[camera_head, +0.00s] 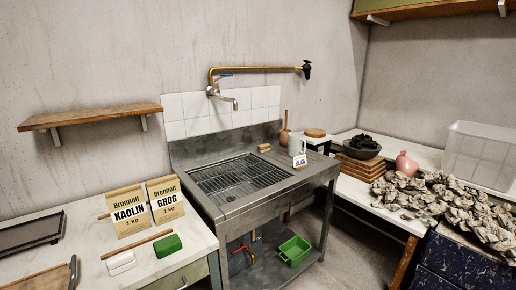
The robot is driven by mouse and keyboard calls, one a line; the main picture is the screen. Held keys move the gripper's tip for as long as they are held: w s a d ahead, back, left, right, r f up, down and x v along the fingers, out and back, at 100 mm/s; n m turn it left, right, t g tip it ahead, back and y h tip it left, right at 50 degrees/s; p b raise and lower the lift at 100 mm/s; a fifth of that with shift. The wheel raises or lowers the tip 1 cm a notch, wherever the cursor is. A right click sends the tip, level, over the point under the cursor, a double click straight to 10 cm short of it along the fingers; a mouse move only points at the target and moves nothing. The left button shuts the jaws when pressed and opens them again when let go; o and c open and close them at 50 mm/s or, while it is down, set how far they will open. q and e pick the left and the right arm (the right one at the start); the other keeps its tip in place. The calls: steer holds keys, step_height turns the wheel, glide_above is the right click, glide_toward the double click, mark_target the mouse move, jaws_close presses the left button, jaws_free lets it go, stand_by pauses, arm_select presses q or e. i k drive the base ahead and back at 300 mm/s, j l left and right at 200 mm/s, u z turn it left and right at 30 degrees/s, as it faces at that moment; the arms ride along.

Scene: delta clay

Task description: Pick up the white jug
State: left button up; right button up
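A small pale jug (297,146), whitish grey, stands upright at the back right of the metal sink unit (262,212). It is small in the head view, and its handle is hard to make out. A small white card with blue lettering (300,161) stands in front of it and hides its lower part. Neither of my grippers is in view, and nothing touches the jug that I can see.
A wooden-lidded container (315,133) and a brown bottle-like tool (284,133) stand close to the jug. A wall tap (222,94) and brass pipe (262,69) hang above the sink. Paper bags (128,211) stand left; crumpled clay lumps (445,200) lie right.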

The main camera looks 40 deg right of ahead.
mark_target(295, 148)
steer(key=z, duration=1.8)
steer(key=i+l, duration=0.3)
steer(key=i, duration=0.2)
steer(key=i+l+z, duration=0.1)
steer(key=i+l, duration=0.2)
steer(key=i, duration=0.2)
